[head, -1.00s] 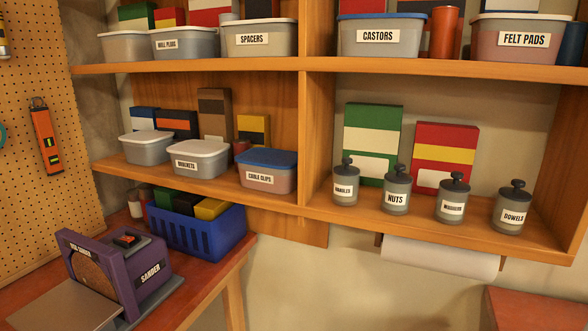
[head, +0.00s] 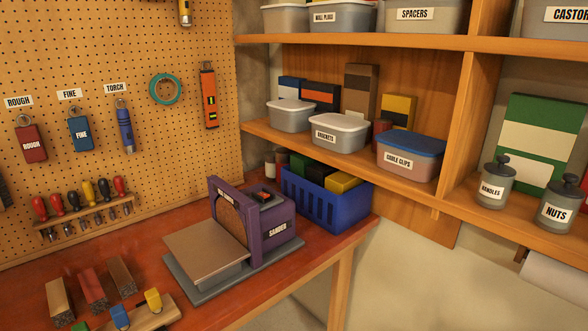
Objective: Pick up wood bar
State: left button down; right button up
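One is brown (head: 60,303), the middle one is reddish (head: 93,289), and the right one is brown (head: 122,275). Neither of my grippers shows in this view.
A purple sander (head: 270,223) stands on the red-brown workbench (head: 210,314), with a blue crate (head: 322,204) behind it. A wooden block with coloured pieces (head: 150,318) lies at the front. Shelves (head: 440,197) fill the right, a tool pegboard (head: 90,60) the left.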

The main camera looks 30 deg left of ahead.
aim_at(126, 285)
jog(key=u, duration=1.95)
